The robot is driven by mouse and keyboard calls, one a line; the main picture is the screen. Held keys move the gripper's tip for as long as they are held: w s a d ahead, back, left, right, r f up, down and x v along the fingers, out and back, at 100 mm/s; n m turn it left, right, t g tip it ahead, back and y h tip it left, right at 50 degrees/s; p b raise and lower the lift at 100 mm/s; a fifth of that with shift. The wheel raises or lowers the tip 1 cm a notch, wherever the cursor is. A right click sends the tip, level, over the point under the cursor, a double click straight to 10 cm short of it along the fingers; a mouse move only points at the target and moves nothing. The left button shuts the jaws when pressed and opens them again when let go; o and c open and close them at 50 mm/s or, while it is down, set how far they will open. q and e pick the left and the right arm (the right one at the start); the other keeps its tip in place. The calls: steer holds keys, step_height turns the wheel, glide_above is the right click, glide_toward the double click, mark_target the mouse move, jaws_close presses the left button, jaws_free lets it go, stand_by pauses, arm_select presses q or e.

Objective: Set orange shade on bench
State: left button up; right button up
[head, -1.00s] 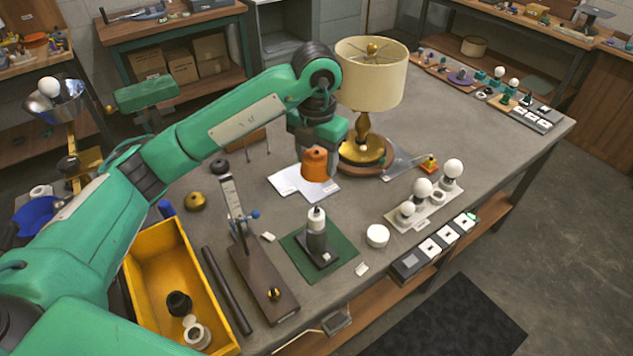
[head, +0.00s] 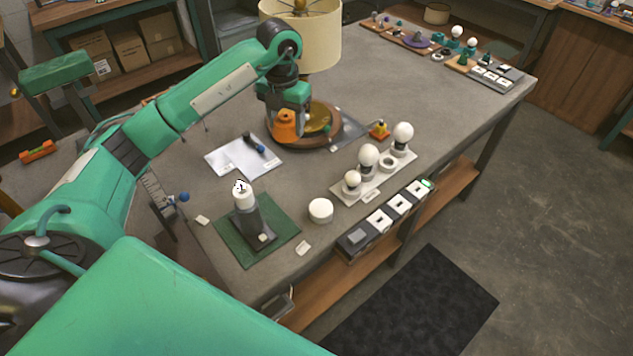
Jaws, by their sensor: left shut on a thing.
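The small orange shade (head: 287,127) is in my left gripper (head: 286,112), in the upper middle of the head view. The gripper comes down from above and is shut on the shade's top; its fingertips are largely hidden. The shade appears to be held above the grey bench (head: 420,112), in front of the lamp's round wooden stand; its exact height is hard to tell. My right gripper is not in view.
A lamp with a large cream shade (head: 322,38) stands behind the held shade. White papers (head: 243,155) lie left of it. A bulb on a dark holder (head: 247,210) stands on a green mat (head: 232,252). Several bulbs stand on a pale strip (head: 345,196) at right.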

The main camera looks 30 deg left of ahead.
arm_select(q)
steer(key=p, duration=0.2)
glide_above(291, 185)
step_height(291, 185, down, 6)
steer(key=f, duration=0.1)
step_height(291, 185, down, 7)
steer(key=shift+d+r+p, duration=0.1)
steer(key=shift+d+p, duration=0.05)
steer(key=shift+p, duration=0.45)
steer(key=shift+f, duration=0.95)
step_height(291, 185, down, 3)
steer(key=shift+f+p, duration=0.15)
steer(key=shift+p, duration=0.4)
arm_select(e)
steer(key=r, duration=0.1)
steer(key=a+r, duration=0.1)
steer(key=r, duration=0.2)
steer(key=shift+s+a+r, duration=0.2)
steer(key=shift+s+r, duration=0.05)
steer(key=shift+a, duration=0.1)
arm_select(q)
steer(key=shift+f, duration=0.2)
steer(key=o, duration=1)
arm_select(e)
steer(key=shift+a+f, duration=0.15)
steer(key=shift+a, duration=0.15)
